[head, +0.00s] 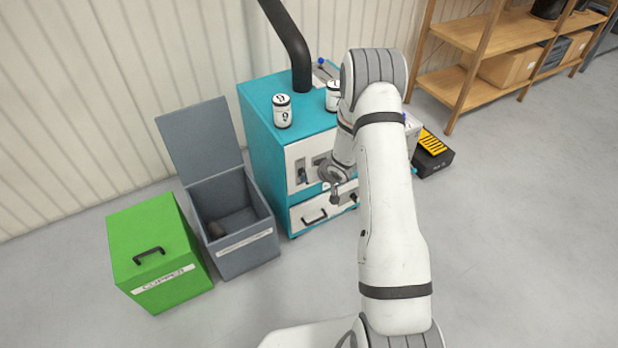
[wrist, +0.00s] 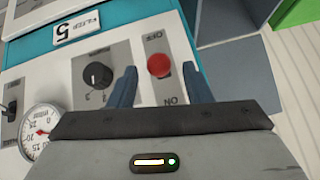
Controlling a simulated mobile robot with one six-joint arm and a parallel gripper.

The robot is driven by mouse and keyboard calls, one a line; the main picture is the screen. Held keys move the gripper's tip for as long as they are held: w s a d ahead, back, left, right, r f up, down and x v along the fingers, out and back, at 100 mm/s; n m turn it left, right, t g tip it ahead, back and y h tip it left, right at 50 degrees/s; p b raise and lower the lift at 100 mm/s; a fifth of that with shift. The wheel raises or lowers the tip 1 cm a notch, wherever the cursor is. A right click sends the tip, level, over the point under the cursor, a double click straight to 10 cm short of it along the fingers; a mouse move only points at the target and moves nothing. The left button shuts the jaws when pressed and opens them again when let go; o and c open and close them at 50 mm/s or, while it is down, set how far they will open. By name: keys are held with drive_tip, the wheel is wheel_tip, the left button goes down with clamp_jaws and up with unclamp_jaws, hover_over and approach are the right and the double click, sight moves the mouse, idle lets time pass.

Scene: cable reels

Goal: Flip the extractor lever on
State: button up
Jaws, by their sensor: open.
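A teal and white machine (head: 262,150) stands by the wall with a black duct (head: 291,45) rising from its top. In the wrist view, a lever with a red ball knob (wrist: 158,65) sits on a grey plate (wrist: 151,92) marked OFF and ON; the lettering is upside down. The knob appears nearer the OFF mark. No extractor label is readable. My gripper (head: 335,197) is at the machine's front, open and empty. In the wrist view, my gripper's fingers (wrist: 160,83) appear on either side of the knob; contact cannot be told.
A black rotary dial (wrist: 97,75) and a pressure gauge (wrist: 40,132) sit beside the lever. A grey open bin (head: 240,240) and a closed green box (head: 160,250) stand left. White canisters (head: 282,111) stand on top of the machine. The floor in front is clear.

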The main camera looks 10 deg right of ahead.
drive_tip(key=shift+v, duration=1.8)
drive_tip(key=shift+f, duration=0.1)
drive_tip(key=s+d+r+m+h+p, duration=0.1)
drive_tip(key=s+r+h+p, duration=0.15)
drive_tip(key=r, duration=0.75)
drive_tip(key=s+d+r+g+h+p, duration=0.15)
drive_tip(key=s+r, duration=0.25)
drive_tip(key=r, duration=0.5)
drive_tip(key=s+d+r+m+h+p, duration=0.1)
drive_tip(key=s+r+p, duration=0.2)
drive_tip(key=r, duration=0.7)
drive_tip(key=s+a+r+g+p, duration=0.1)
drive_tip(key=s+r, duration=0.4)
drive_tip(key=s, duration=0.3)
drive_tip(key=s+a+r+g+y+p, duration=0.1)
drive_tip(key=s+a+r+p, duration=0.1)
drive_tip(key=s+r, duration=0.3)
drive_tip(key=s+a+r+g+p, duration=0.1)
drive_tip(key=s+r, duration=0.3)
drive_tip(key=s, duration=0.6)
drive_tip(key=shift+s+a+r+y+p, duration=0.3)
drive_tip(key=shift+s+a+r+p, duration=0.15)
drive_tip(key=shift+a, duration=0.3)
